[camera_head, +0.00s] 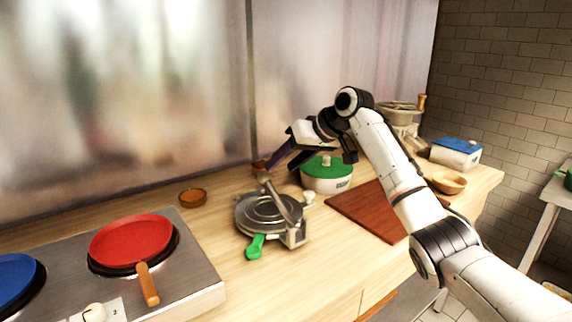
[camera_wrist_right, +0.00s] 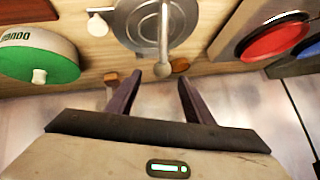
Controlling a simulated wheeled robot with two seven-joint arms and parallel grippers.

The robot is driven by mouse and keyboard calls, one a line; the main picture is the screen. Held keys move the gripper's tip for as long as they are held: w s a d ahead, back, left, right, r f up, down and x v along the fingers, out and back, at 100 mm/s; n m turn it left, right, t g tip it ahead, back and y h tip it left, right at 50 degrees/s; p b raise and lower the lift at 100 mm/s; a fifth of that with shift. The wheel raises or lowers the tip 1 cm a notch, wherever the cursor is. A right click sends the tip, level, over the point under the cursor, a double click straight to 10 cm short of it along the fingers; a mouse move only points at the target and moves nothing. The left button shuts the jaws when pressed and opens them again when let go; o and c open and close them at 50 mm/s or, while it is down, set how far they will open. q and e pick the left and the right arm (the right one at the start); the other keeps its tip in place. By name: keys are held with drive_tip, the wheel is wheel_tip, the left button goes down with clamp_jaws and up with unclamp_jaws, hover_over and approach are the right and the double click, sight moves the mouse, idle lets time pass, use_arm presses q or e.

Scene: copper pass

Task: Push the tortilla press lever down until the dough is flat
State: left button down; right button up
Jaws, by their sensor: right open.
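The metal tortilla press (camera_head: 256,211) stands on the wooden counter, and its round plate also shows in the right wrist view (camera_wrist_right: 183,20). Its lever (camera_head: 283,205) slants up and left across the plate to a knob at its end. In the right wrist view the lever (camera_wrist_right: 163,35) points toward my fingers. My right gripper (camera_head: 279,156) is open, just above and behind the lever's end. In the wrist view its two fingers (camera_wrist_right: 160,80) are spread, with the lever tip near the gap; contact cannot be told. No dough is visible. My left gripper is out of view.
A white pot with a green lid (camera_head: 327,166) stands close behind the press, near my gripper. A brown board (camera_head: 362,213) lies to the right. The stove with a red pan (camera_head: 131,239) is at left.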

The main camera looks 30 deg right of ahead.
sight(278, 197)
drive_tip(key=shift+s+r, duration=0.1)
